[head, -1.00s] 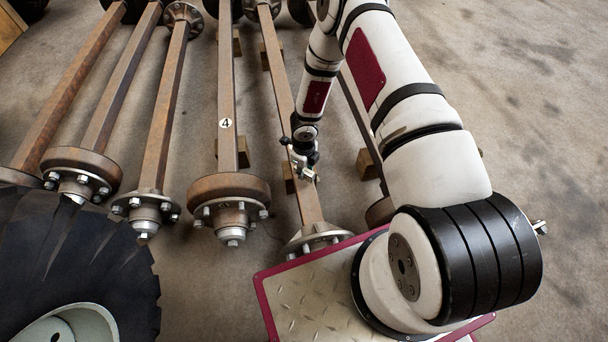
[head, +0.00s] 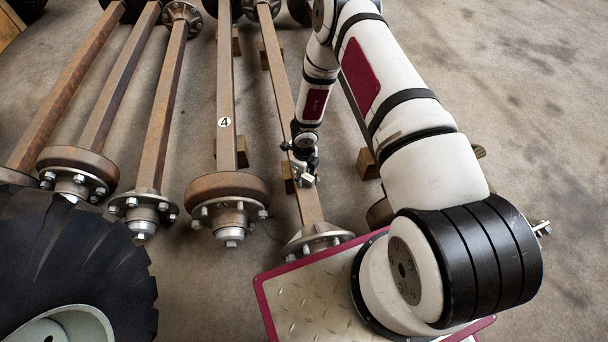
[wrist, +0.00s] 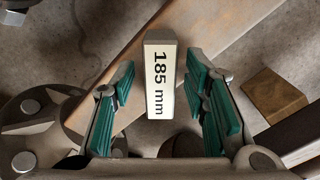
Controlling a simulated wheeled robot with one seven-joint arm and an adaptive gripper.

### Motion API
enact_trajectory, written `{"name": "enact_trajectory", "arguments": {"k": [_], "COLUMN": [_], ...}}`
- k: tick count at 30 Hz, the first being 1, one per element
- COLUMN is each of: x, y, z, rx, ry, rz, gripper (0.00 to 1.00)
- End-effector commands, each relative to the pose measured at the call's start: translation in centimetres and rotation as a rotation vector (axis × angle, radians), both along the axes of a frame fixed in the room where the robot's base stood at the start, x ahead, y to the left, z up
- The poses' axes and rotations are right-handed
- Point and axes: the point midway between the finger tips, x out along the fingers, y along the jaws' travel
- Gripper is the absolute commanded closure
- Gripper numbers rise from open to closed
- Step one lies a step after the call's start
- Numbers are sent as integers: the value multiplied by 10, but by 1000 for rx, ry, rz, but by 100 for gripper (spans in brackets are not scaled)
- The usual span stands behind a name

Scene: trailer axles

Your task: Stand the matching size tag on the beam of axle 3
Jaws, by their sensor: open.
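A pale block-shaped tag (wrist: 159,85) reading "185 mm" shows between my fingers in the wrist view. My gripper (wrist: 163,105) is open, with its green-padded fingers on both sides of the tag and a visible gap to each. The tag overlaps a rusty beam (wrist: 95,88) that runs diagonally below; it appears to rest on it, but the contact is hidden. In the head view my gripper (head: 305,172) is over the beam (head: 281,90) just right of the axle marked 4 (head: 226,85). No number shows on the beam below my gripper.
Several rusty axles lie side by side, including one (head: 160,130) to the left, with bolted hubs at their near ends. A large tyre (head: 100,275) fills the lower left. A wooden block (wrist: 268,108) is beside the beam. Bare floor (head: 530,120) is at the right.

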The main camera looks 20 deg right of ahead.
Motion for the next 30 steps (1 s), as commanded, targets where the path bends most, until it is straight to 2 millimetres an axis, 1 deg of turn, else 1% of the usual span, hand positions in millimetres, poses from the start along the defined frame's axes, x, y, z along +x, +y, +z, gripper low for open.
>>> {"name": "enact_trajectory", "arguments": {"k": [2,5,12,18,21,24,30], "x": [1,1,1,0,0,0,2], "y": [0,0,-1,-1,0,0,0], "z": [6,21,72,105,115,121,124], "rx": [0,0,0,0,0,1,1], "ry": [-1,-2,-1,-1,0,-1,-4], "rz": [0,0,-2,-1,-1,0,5], "gripper": [59,59,59,59,59,59,59]}}
